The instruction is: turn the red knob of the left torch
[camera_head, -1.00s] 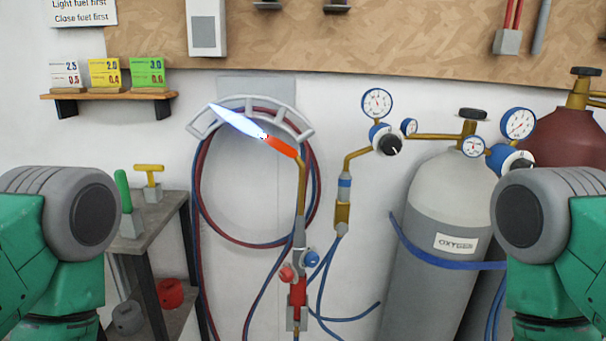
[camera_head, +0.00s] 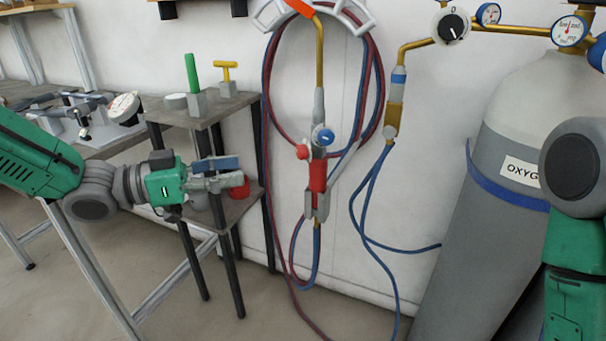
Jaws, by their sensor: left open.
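The left torch (camera_head: 319,100) hangs upright on the wall, with a grey and brass stem and a red handle. Its red knob (camera_head: 302,152) sticks out on the left side, and a blue knob (camera_head: 323,137) sits just right of it.
A small grey side table (camera_head: 222,104) with a green and a yellow handled tool stands left of the torch. Red and blue hoses (camera_head: 266,120) loop around the torch.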

